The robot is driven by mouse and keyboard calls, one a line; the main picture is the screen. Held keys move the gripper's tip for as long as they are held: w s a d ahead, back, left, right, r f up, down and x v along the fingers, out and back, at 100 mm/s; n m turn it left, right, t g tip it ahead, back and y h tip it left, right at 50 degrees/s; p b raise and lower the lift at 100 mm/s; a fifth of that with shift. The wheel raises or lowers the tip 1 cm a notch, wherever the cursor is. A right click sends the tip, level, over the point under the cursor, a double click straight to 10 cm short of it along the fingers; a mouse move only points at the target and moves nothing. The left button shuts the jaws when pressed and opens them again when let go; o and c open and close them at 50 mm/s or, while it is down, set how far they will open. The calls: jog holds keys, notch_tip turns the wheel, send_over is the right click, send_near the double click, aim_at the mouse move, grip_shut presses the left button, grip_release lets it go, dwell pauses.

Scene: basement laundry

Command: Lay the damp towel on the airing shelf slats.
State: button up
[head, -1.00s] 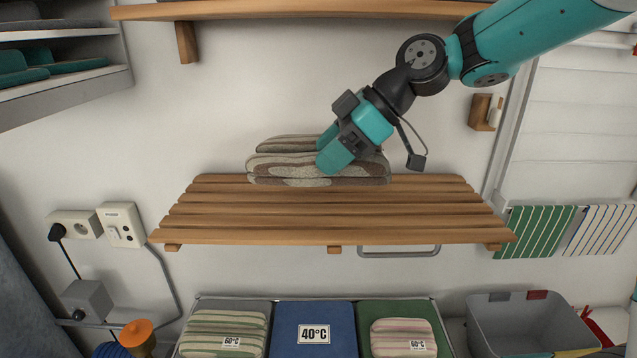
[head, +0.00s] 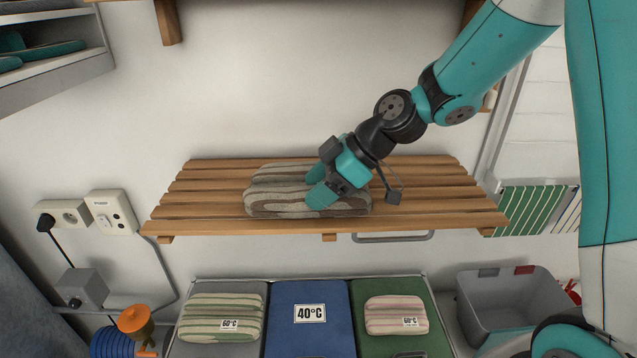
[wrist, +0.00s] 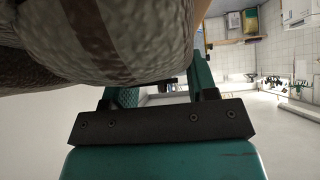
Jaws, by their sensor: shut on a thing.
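The damp towel (head: 275,190) is a folded bundle with brown, grey and cream stripes. In the head view it is over the front half of the wooden airing shelf slats (head: 420,200), left of the shelf's middle. It looks level and low on the slats, but I cannot tell if its underside touches them. My gripper (head: 318,188) is shut on the towel's right part from above. In the wrist view the towel (wrist: 110,40) fills the upper left, and my gripper's fingers are partly hidden behind it.
Below the shelf, a sorter has grey, blue (head: 311,340) and green compartments, with folded striped towels on the outer two. A grey basket (head: 500,300) stands at lower right. A metal rail (head: 392,238) hangs under the shelf front. The slats right of the towel are bare.

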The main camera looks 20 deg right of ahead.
jog(key=o, duration=0.7)
jog(key=shift+f, duration=0.15)
jog(key=o, duration=0.4)
jog(key=shift+o, duration=0.2)
jog(key=b+v, duration=0.2)
jog(key=v, duration=1)
jog(key=shift+b, duration=0.3)
jog(key=s+a+f+m+g+h, duration=0.1)
jog(key=s+a, duration=0.4)
jog(key=s, duration=0.5)
jog(key=s+a+f+m+g+h, duration=0.1)
jog(key=s+a+f+m+h, duration=0.2)
jog(key=s, duration=0.7)
jog(key=a+m, duration=0.2)
jog(key=m, duration=0.1)
jog(key=shift+a+f+g, duration=0.2)
jog(key=shift+f+g, duration=0.15)
jog(key=shift+g, duration=0.05)
